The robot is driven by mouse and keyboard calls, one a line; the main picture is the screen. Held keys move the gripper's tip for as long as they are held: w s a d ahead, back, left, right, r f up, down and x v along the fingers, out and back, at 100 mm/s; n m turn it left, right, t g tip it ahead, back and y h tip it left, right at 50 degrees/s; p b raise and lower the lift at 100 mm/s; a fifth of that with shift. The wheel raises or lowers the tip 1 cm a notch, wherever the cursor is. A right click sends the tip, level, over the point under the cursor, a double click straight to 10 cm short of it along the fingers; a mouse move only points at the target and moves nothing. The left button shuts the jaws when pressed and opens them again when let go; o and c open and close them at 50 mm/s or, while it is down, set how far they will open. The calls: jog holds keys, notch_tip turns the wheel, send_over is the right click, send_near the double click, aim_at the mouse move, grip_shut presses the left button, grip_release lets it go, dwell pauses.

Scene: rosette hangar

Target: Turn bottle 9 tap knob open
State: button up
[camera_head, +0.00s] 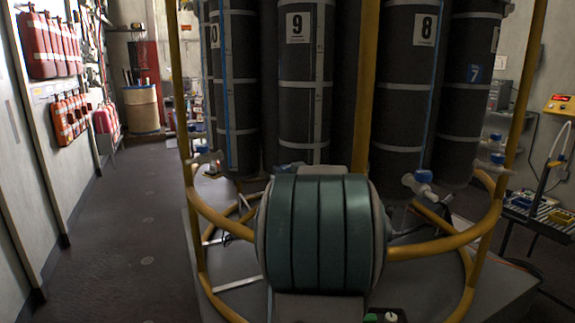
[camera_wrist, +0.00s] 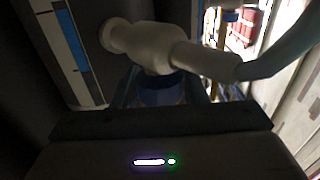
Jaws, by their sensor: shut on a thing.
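Bottle 9 (camera_head: 300,100) is a tall dark cylinder with pale bands and a white number label, standing in the rack behind my arm. My gripper (camera_wrist: 165,88) is shut on a blue tap knob (camera_wrist: 162,97) in the wrist view. The knob sits against a white tap body (camera_wrist: 150,46), which comes out of a dark bottle (camera_wrist: 65,60) with a blue stripe. In the head view my green-grey arm link hides my gripper and most of the bottle 9 tap. Only a little blue shows above the link. The knob's angle is hard to read in the dark wrist view.
Bottle 8 (camera_head: 405,90) stands to the right, with its own blue-knobbed tap (camera_head: 423,176). A yellow tube frame (camera_head: 445,243) rings the rack close around my arm. Red canisters (camera_head: 38,48) hang on the left wall. The floor (camera_head: 120,235) at left is clear.

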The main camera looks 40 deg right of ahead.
jog(key=shift+d+r+n+y+p, duration=0.1)
jog(key=shift+n+y+p, duration=0.3)
jog(key=shift+y+p, duration=0.2)
jog(key=shift+d+r+n+y+p, duration=0.1)
jog(key=shift+n+y+p, duration=0.3)
jog(key=shift+y+p, duration=0.2)
jog(key=shift+a+f+n+t+y+p, duration=0.1)
jog(key=shift+n+t+y+p, duration=0.2)
jog(key=shift+n+y+p, duration=0.35)
jog(key=shift+y, duration=0.45)
jog(key=o, duration=1)
jog(key=s, duration=1.4)
jog(key=shift+a, duration=0.2)
jog(key=shift+w, duration=0.1)
